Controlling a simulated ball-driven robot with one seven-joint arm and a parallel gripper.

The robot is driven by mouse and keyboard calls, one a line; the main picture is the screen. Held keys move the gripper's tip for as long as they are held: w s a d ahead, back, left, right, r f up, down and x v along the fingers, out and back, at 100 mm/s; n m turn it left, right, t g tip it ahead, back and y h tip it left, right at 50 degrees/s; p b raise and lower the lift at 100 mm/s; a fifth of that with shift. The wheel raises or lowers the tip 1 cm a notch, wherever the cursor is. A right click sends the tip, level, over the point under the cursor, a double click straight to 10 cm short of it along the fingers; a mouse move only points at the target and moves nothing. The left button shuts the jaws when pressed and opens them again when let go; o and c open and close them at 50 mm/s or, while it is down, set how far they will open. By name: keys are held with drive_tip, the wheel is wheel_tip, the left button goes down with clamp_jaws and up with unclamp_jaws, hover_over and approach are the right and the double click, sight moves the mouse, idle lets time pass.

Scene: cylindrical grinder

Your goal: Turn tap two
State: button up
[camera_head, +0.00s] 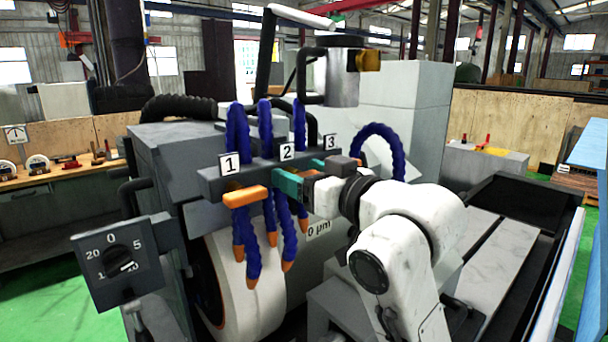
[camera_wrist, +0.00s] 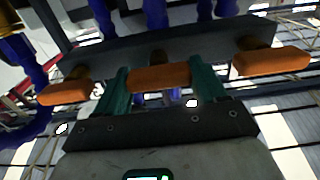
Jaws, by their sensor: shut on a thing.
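Tap two is the middle of three orange tap handles on a grey manifold bar (camera_head: 208,190). Its handle (camera_wrist: 165,78) shows in the wrist view, lying lengthwise along the bar, with a green finger at each end. My gripper (camera_head: 302,174) is shut on it; the gripper also shows in the wrist view (camera_wrist: 162,85). In the head view the fingers mostly hide this handle below the "2" label (camera_head: 287,152). Tap one's orange handle (camera_head: 245,196) lies along the bar, below the "1" label (camera_head: 230,164). Orange handles stand either side in the wrist view, left (camera_wrist: 62,93) and right (camera_wrist: 272,61).
Blue coolant hoses (camera_head: 250,245) with orange nozzles hang below the bar, in front of a large pale grinding wheel housing (camera_head: 225,265). A dial box (camera_head: 118,262) juts out at the left. A grey post with a cylinder (camera_head: 340,80) rises behind the bar.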

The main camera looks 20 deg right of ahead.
drive_tip(key=shift+n, duration=0.3)
drive_tip(key=n+b, duration=0.2)
drive_tip(key=n, duration=0.1)
drive_tip(key=shift+a+f+n+b, duration=0.1)
drive_tip(key=shift+f+n+b, duration=0.05)
drive_tip(key=shift+n+b, duration=0.2)
drive_tip(key=n+b, duration=0.3)
drive_tip(key=n, duration=0.1)
drive_tip(key=shift+a+n, duration=0.1)
drive_tip(key=shift+n, duration=0.15)
drive_tip(key=n+b, duration=0.1)
drive_tip(key=n, duration=0.1)
drive_tip(key=n+b, duration=0.2)
drive_tip(key=shift+s+a+f+n, duration=0.1)
drive_tip(key=shift+f+n, duration=0.1)
drive_tip(key=shift+n, duration=0.1)
drive_tip(key=shift+f+n+b, duration=0.1)
drive_tip(key=shift+n+b, duration=1.35)
drive_tip(key=shift+n, duration=0.75)
drive_tip(key=shift+a, duration=0.1)
drive_tip(key=o, duration=1)
drive_tip(key=shift+c, duration=0.2)
